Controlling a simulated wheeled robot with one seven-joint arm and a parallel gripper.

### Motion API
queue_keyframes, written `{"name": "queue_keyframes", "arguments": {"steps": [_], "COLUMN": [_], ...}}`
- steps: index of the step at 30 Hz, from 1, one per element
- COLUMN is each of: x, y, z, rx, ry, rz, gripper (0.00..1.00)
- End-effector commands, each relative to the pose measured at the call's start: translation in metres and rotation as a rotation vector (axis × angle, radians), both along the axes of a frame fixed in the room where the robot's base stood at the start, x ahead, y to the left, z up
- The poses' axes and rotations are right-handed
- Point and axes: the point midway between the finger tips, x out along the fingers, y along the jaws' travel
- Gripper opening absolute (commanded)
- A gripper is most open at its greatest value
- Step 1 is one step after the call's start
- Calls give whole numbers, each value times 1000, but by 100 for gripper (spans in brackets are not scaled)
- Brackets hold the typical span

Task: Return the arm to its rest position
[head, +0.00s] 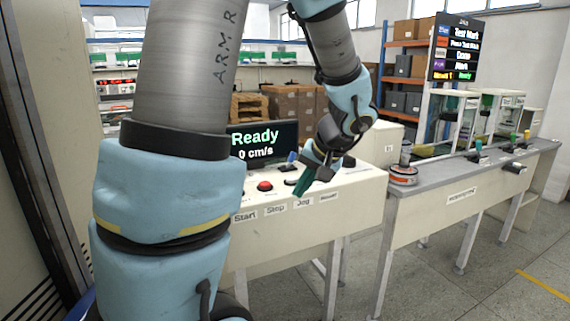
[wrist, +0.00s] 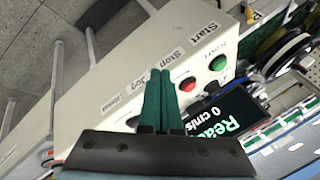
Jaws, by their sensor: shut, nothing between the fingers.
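My arm is grey and light blue and fills the left and middle of the head view. My gripper (head: 303,186) hangs in front of the white control console (head: 345,198), with its green fingers pointing down. In the wrist view the two green fingers of my gripper (wrist: 158,90) lie together, with nothing between them. Behind the fingers are the console's front edge and its labels Start, Stop and Jog. Part of the console top is hidden by my arm and gripper.
The console has a red button (head: 265,186) and a green button (wrist: 218,63). A screen (head: 262,146) reads Ready, 0 cm/s. A grey-topped bench (head: 450,172) stands to the right with an orange-and-white round device (head: 403,176). Open floor (head: 480,285) lies in front.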

Motion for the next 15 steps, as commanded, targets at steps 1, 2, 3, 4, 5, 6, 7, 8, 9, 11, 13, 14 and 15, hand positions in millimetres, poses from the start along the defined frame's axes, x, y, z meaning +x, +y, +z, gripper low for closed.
{"name": "queue_keyframes", "arguments": {"steps": [1, 2, 3, 4, 5, 6, 7, 8, 9, 11, 13, 14, 15], "x": [-6, -10, -15, -20, -24, -32, -37, -43, -52, -64, -76, -80, -84], "y": [11, 17, 24, 29, 35, 42, 48, 54, 63, 74, 85, 88, 93], "z": [-5, -9, -14, -17, -21, -26, -30, -34, -39, -46, -52, -54, -56], "rx": [-13, -25, -41, -55, -72, -97, -118, -143, -179, -240, -306, -330, -357], "ry": [34, 56, 86, 108, 130, 160, 182, 203, 229, 260, 275, 278, 276], "rz": [14, 19, 25, 28, 33, 40, 45, 52, 60, 74, 86, 91, 95], "gripper": [0, 0, 0, 0, 0, 0, 0, 0, 0, 0, 0, 0, 0]}}
